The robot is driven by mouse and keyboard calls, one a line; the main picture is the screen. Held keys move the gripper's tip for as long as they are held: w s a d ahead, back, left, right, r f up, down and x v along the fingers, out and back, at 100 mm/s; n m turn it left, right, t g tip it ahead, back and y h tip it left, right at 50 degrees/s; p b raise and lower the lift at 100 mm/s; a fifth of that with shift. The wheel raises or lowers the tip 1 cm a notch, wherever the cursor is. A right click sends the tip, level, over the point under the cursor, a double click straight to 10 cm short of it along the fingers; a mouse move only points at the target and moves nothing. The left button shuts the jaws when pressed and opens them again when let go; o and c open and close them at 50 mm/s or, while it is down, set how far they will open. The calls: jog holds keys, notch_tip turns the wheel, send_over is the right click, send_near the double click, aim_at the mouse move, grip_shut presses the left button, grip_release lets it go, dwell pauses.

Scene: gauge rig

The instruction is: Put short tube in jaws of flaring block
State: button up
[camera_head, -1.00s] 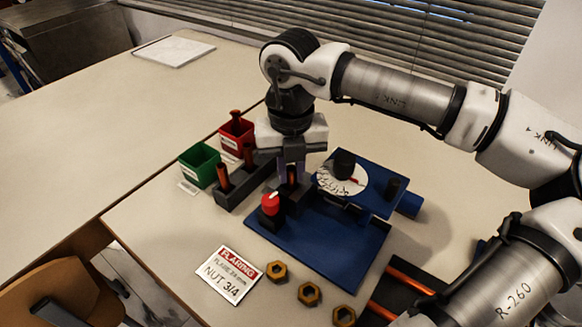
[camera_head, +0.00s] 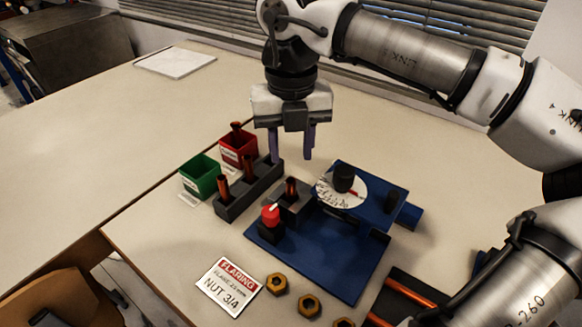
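A short copper tube (camera_head: 291,187) stands upright in the dark flaring block (camera_head: 300,206) on the blue base plate (camera_head: 335,252). A red knob (camera_head: 270,214) with a white mark sits in front of the block. My gripper (camera_head: 292,158) is raised above and behind the block. Its two purple fingers are apart with nothing between them. The tube is clear of the fingers. How deep the tube sits in the jaws cannot be told.
A dark rack (camera_head: 250,192) holds other copper tubes (camera_head: 222,187). Behind it stand a green bin (camera_head: 201,178) and a red bin (camera_head: 238,146). A round dial (camera_head: 342,190) is on the right. A flaring card (camera_head: 229,286) and brass nuts (camera_head: 276,284) lie in front.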

jog(key=shift+r, duration=2.05)
dwell(0.7)
